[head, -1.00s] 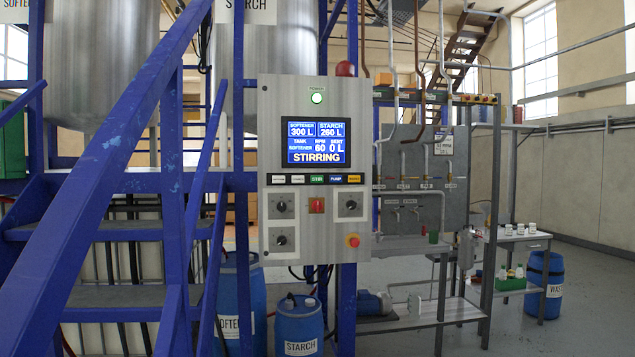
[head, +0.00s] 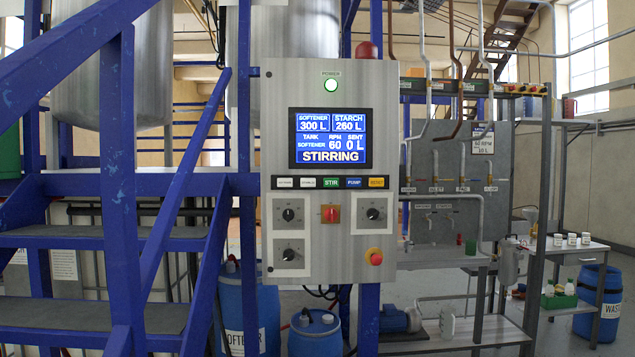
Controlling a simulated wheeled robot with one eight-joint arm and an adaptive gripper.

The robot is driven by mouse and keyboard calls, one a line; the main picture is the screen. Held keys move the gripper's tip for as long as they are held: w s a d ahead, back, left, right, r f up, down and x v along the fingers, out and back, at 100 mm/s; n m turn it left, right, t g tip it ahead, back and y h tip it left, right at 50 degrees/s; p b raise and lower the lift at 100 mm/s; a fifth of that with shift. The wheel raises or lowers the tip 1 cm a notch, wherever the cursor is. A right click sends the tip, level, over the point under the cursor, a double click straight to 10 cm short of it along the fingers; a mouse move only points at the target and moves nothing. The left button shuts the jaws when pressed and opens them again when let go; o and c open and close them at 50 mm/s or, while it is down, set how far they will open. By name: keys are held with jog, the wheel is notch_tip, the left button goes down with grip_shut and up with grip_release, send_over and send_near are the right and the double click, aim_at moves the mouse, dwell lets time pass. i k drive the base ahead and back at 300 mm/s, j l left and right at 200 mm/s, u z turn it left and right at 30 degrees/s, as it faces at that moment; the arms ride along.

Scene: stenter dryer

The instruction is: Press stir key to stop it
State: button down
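The control panel (head: 330,220) is a grey metal box in the middle of the head view. Below the screen is a row of keys. The green STIR key (head: 331,183) is in the middle of the row, with a blue PUMP key (head: 354,183) and a yellow key (head: 376,183) to its right, and two white keys to its left. My gripper is not in view.
Blue stairs with a railing (head: 125,200) stand close on the left. Blue drums (head: 315,332) stand under the panel. A pipe rack with a metal bench (head: 460,335) is to the right. Grey floor shows further right, beside the waste drum (head: 598,300).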

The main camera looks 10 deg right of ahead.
aim_at(327, 181)
jog(key=i+l+u, duration=0.35)
jog(key=i+l, duration=0.55)
jog(key=l, duration=0.15)
